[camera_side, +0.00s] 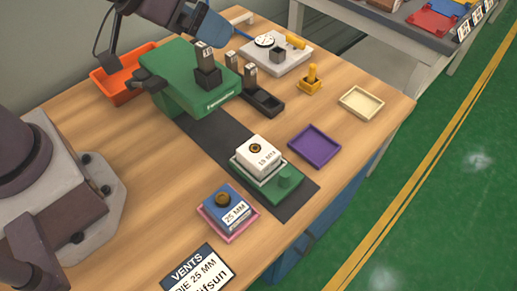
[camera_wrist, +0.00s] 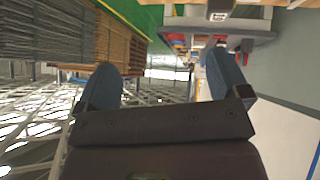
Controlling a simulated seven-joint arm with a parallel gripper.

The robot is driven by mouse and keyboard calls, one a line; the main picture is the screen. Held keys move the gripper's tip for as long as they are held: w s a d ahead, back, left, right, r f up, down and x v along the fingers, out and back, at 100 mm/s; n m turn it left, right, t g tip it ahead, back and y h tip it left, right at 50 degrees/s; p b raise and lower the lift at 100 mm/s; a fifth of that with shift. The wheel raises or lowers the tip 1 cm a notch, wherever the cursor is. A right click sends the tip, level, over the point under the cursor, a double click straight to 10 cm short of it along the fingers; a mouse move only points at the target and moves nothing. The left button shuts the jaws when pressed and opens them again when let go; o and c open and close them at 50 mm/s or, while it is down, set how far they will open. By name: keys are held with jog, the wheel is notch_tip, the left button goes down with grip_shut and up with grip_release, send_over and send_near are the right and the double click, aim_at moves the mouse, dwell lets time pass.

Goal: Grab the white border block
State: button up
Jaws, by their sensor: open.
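The white block (camera_side: 259,158), with a brown round knob on top and a label that seems to read 19 MM, sits in a white-edged holder on a green base (camera_side: 288,187). A blue block (camera_side: 223,201) labelled 25 MM, also with a brown knob, sits on a pink tray (camera_side: 209,227) to its lower left. In the wrist view, my gripper (camera_wrist: 163,85) has its two blue fingers wide apart with nothing between them. In the side view, a blue part of it shows at the top edge, far from both blocks. The wrist view shows neither block.
A green machine (camera_side: 190,90) stands behind the white block on a dark strip (camera_side: 208,138). A purple tray (camera_side: 314,146), cream tray (camera_side: 361,102), yellow knobbed piece (camera_side: 311,80) and orange bin (camera_side: 107,88) are around. A VENTS sign (camera_side: 198,272) is in front.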

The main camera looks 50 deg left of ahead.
jog(key=w+d+f, duration=0.2)
jog(key=d+f, duration=0.2)
jog(key=f, duration=0.1)
jog(key=m+t, duration=0.2)
jog(key=t, duration=0.1)
send_near(258, 152)
jog(key=shift+y, duration=0.3)
jog(key=x, duration=0.8)
jog(key=shift+w+d+f, duration=0.15)
jog(key=shift+d, duration=0.15)
jog(key=shift+c, duration=0.4)
jog(key=c, duration=0.6)
